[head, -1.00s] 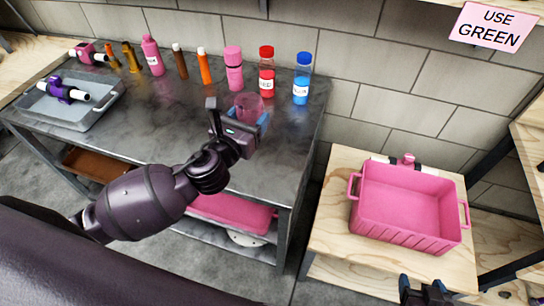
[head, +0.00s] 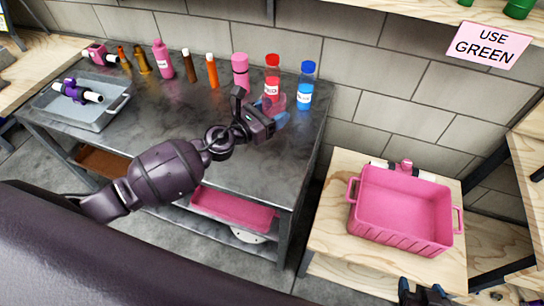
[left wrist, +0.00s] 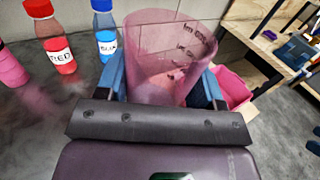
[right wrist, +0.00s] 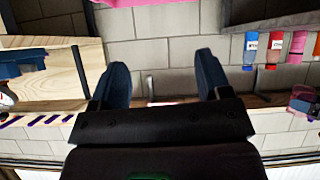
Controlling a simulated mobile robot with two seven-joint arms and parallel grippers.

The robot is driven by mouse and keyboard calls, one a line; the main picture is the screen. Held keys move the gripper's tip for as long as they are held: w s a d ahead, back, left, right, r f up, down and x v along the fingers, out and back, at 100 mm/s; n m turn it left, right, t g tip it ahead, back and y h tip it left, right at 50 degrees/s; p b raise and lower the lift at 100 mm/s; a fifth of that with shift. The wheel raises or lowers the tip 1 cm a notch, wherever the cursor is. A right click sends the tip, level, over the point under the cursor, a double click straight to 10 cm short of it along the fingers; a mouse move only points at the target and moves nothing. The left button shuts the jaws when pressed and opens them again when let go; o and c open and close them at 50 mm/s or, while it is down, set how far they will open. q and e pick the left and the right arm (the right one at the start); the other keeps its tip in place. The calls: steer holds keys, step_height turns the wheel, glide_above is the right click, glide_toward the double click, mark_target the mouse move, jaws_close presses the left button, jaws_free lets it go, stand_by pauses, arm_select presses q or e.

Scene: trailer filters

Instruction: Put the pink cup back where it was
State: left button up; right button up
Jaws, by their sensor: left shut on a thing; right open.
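The pink cup (left wrist: 168,45) is clear, with dark markings on its wall. My left gripper (head: 268,119) is shut on it, with one blue finger on each side in the left wrist view (left wrist: 163,85). In the head view the cup (head: 280,102) is at the back right of the metal table, in front of the red bottle and largely hidden by the gripper. I cannot tell whether its base touches the table. My right gripper (right wrist: 162,82) is open and empty; in the head view it shows at the bottom edge (head: 425,295).
The red bottle (head: 272,75) and blue bottle (head: 305,88) stand close behind the cup. A pink bottle (head: 240,72) and several tubes line the table's back to the left. A grey tray (head: 105,112) is at the far left. A pink crate (head: 405,215) sits on a wooden table.

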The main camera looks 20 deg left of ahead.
arm_select(q)
step_height(320, 180, down, 13)
steer(key=b, duration=0.8)
steer(key=shift+a+f, duration=0.1)
steer(key=shift+f, duration=0.05)
steer(key=shift+f+b, duration=0.35)
steer(key=shift+b, duration=0.05)
step_height(320, 180, down, 3)
steer(key=shift+s+f+b, duration=0.1)
steer(key=shift+f+b, duration=0.1)
steer(key=shift+b, duration=0.55)
steer(key=shift+f, duration=0.4)
steer(key=shift+r, duration=0.1)
steer(key=shift+f+b, duration=0.3)
steer(key=shift+b, duration=0.05)
steer(key=o, duration=1)
steer(key=shift+r, duration=0.1)
